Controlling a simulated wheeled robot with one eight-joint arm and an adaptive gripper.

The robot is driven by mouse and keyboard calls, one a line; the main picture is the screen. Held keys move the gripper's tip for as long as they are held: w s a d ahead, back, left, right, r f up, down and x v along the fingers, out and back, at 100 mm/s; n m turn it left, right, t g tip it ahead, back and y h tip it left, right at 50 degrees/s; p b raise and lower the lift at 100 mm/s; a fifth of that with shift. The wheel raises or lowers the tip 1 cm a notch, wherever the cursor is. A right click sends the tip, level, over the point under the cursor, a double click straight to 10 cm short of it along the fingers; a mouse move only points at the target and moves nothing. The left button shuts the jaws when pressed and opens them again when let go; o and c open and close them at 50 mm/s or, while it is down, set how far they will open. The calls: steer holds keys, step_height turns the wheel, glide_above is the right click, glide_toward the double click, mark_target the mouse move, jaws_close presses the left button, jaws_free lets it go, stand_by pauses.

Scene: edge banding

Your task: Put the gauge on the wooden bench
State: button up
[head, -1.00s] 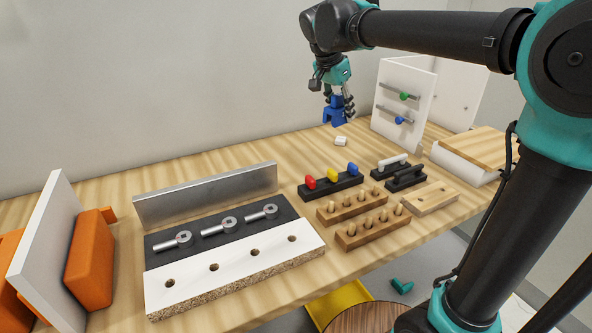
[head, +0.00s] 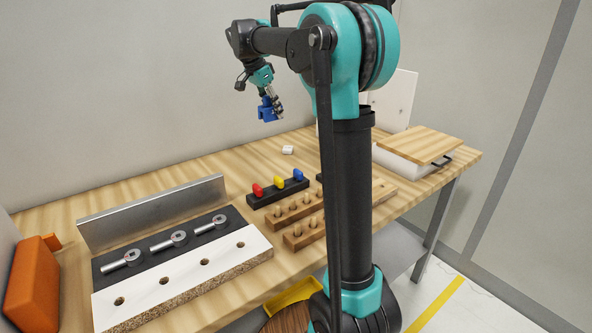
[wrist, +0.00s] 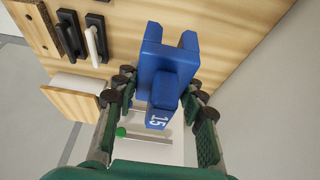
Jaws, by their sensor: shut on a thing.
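The gauge is a blue forked block (head: 267,112) in the head view, and it shows large with a white "15" on it in the wrist view (wrist: 165,70). My gripper (head: 273,98) is shut on it, and the fingers show on both sides of the block in the wrist view (wrist: 160,95). The gauge hangs in the air above the far part of the wooden bench (head: 250,165), apart from its surface. The bench also shows below it in the wrist view (wrist: 130,15). The fork points away from my gripper.
A small white block (head: 288,150) lies on the bench near the gauge. A black rack with coloured knobs (head: 278,190), wooden peg racks (head: 295,208) and a drilled white board (head: 180,283) stand nearer. A lidded white box (head: 410,150) is at right.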

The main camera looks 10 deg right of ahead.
mark_target(280, 167)
step_height(280, 167, down, 20)
steer(key=shift+d+r, duration=0.15)
steer(key=shift+r, duration=0.05)
stand_by(0.4)
steer(key=o, duration=1.2)
steer(key=shift+f, duration=0.1)
steer(key=shift+o, duration=0.2)
steer(key=v, duration=1.2)
steer(key=shift+s, duration=0.1)
